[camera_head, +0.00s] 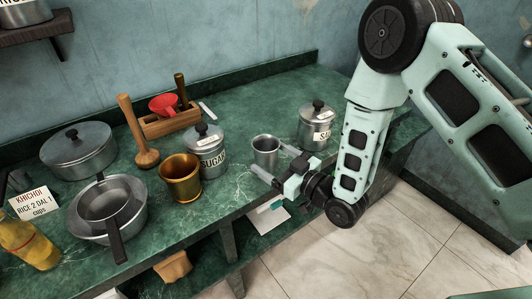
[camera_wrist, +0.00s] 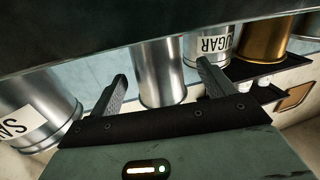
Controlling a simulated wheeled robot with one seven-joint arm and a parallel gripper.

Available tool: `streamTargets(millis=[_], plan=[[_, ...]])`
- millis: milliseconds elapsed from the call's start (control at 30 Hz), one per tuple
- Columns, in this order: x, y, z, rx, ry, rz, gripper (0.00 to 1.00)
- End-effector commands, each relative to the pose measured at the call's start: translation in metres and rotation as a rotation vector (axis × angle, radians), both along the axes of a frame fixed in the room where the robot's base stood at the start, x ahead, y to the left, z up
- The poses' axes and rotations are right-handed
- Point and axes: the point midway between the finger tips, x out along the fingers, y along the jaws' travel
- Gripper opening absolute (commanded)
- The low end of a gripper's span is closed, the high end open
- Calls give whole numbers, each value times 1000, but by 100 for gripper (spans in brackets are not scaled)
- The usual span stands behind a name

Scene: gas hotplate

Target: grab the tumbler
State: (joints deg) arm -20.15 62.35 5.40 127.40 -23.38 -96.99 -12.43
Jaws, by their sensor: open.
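The tumbler (camera_head: 265,151) is a plain silver metal cup standing upright near the front edge of the green counter, between the sugar and salt canisters. My gripper (camera_head: 270,162) is open at the counter's front edge, with its fingers pointing toward the tumbler. In the wrist view the tumbler (camera_wrist: 160,75) is a shiny cylinder seen beyond and between the two spread fingers of my gripper (camera_wrist: 163,78). Nothing is held. Whether a finger touches the tumbler I cannot tell.
The sugar canister (camera_head: 205,150) and brass cup (camera_head: 181,178) stand left of the tumbler. The salt canister (camera_head: 315,126) stands close on its right. Pans (camera_head: 106,208) and a wooden masher (camera_head: 138,130) are farther left. The counter (camera_head: 255,108) behind the tumbler is clear.

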Motion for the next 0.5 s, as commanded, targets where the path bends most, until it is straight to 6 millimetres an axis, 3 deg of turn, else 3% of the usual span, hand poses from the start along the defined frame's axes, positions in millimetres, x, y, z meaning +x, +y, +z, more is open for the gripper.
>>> streamTargets(millis=[300, 500], plan=[[30, 28, 4, 1, -2, 1, 82], [38, 35, 2, -1, -1, -1, 82]])
